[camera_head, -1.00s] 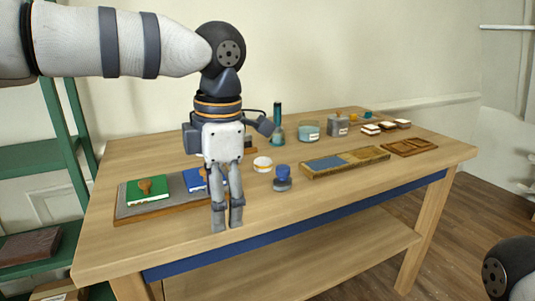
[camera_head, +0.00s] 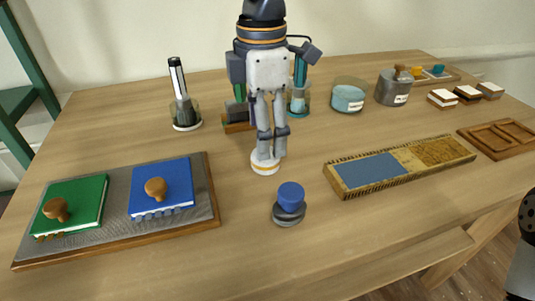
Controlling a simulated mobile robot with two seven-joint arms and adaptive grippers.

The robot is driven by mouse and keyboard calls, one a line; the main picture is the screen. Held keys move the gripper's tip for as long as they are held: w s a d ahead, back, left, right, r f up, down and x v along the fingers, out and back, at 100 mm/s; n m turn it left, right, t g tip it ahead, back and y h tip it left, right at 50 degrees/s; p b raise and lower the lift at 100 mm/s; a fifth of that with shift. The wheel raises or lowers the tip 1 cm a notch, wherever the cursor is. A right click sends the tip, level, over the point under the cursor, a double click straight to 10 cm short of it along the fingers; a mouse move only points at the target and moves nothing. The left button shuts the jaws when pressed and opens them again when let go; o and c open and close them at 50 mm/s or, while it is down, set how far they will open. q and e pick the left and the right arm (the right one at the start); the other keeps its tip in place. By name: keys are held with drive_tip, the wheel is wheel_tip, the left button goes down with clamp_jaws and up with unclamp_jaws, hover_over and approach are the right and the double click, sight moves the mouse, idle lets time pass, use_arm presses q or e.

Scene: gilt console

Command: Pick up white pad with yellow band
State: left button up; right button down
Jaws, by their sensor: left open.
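The round white pad with a yellow band (camera_head: 264,169) lies on the wooden table, in the middle of the head view. My left gripper (camera_head: 271,156) points straight down over it, fingers open with a narrow gap. The fingertips overlap the pad's upper part in the picture, and I cannot tell whether they touch it. The pad's back is partly hidden by the fingers. My right gripper is out of view; only a part of that arm shows at the right edge.
A blue-topped grey stamp (camera_head: 290,203) stands just in front of the pad. A long wooden tray (camera_head: 338,186) lies to the right, and a grey board (camera_head: 118,222) with green and blue books to the left. Jars (camera_head: 349,96) stand behind.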

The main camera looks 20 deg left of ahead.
use_arm(q)
drive_tip(key=f, duration=0.6)
drive_tip(key=shift+w+d, duration=0.15)
drive_tip(key=shift+w, duration=0.15)
drive_tip(key=c, duration=1)
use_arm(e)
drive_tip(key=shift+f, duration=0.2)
use_arm(q)
drive_tip(key=shift+r, duration=0.25)
drive_tip(key=r, duration=0.4)
drive_tip(key=shift+s+d, duration=0.25)
drive_tip(key=shift+d, duration=0.15)
drive_tip(key=s+d+r, duration=0.2)
drive_tip(key=s+d, duration=0.1)
drive_tip(key=s+d+r+p, duration=0.1)
drive_tip(key=s+d+r, duration=0.5)
drive_tip(key=shift+d+r+p, duration=0.25)
drive_tip(key=shift+d+p, duration=0.05)
drive_tip(key=shift+d, duration=0.05)
drive_tip(key=shift+o, duration=0.8)
drive_tip(key=shift+w, duration=0.1)
drive_tip(key=shift+c, duration=1.3)
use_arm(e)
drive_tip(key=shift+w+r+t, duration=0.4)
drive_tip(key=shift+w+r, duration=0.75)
